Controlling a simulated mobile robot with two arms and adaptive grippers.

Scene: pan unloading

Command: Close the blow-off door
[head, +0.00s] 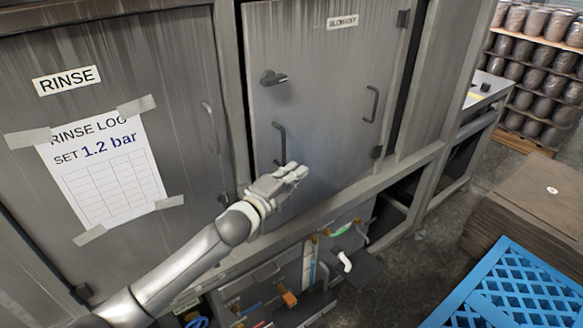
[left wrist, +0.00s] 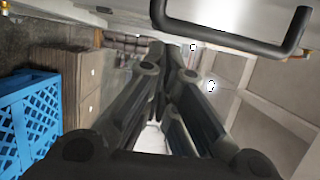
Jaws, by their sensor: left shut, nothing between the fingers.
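The blow-off door (head: 325,75) is the grey metal door at the centre of the head view, with a small label at its top and hinges on its right side. It looks closed or nearly so; a small gap at its left edge cannot be ruled out. My left gripper (head: 300,171) is shut and empty, in front of the door's lower part, just right of the handle's lower end. In the left wrist view, its fingers (left wrist: 172,52) are together, and a dark handle (left wrist: 235,38) crosses the top.
The rinse door (head: 185,65) with a taped log sheet (head: 105,170) is on the left. Below the doors is an open shelf with tools. A blue crate (head: 520,290) and a brown box (head: 540,205) stand at the right. Grey floor (head: 420,260) lies between.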

